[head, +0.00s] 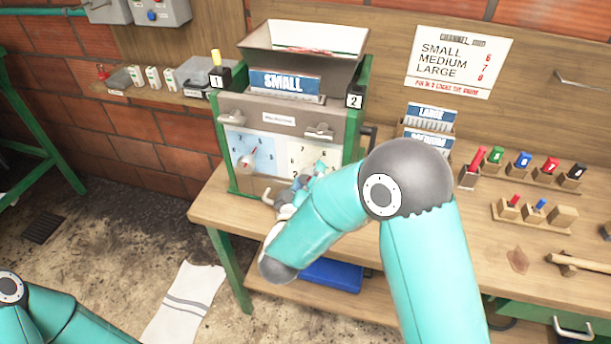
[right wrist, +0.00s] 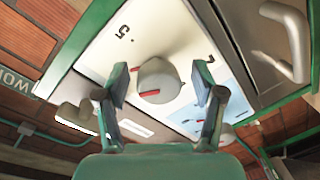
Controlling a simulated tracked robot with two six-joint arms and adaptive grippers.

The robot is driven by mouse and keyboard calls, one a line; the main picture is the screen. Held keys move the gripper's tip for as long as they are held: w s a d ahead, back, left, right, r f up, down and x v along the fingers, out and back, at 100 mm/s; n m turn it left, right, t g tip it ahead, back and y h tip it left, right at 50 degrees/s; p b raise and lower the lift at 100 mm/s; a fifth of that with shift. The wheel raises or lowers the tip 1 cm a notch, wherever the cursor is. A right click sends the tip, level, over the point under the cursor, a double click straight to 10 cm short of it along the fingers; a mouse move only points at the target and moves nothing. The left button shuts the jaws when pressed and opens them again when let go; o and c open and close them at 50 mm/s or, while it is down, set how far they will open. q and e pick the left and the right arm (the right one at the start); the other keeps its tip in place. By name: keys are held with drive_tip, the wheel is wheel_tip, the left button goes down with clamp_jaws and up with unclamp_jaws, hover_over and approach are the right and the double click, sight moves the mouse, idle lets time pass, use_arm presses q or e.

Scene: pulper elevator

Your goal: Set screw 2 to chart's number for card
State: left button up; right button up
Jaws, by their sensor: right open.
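The pulper (head: 290,110) stands on the bench with a blue SMALL card (head: 285,83) in its front holder. Plate 2 (head: 355,100) marks its right side. The chart (head: 460,60) lists SMALL, MEDIUM and LARGE with small red numbers, hard to read surely. My right gripper (head: 308,182) is at the right, pale dial and covers its knob in the head view. In the right wrist view, the grey screw 2 knob (right wrist: 158,84) with red marks sits between the open fingers (right wrist: 162,97), with gaps either side. A 5 shows on its dial face (right wrist: 110,50).
The left, blue dial (head: 252,150) has its own knob (head: 246,162). Two handles (head: 319,131) jut out above the dials. More cards (head: 430,115), coloured markers (head: 523,160) and a hammer (head: 580,262) lie to the right. My left arm shows only at bottom left.

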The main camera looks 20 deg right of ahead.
drive_tip(key=v, duration=1.1)
drive_tip(key=shift+s+a, duration=0.25)
drive_tip(key=shift+s, duration=0.05)
drive_tip(key=shift+r, duration=0.1)
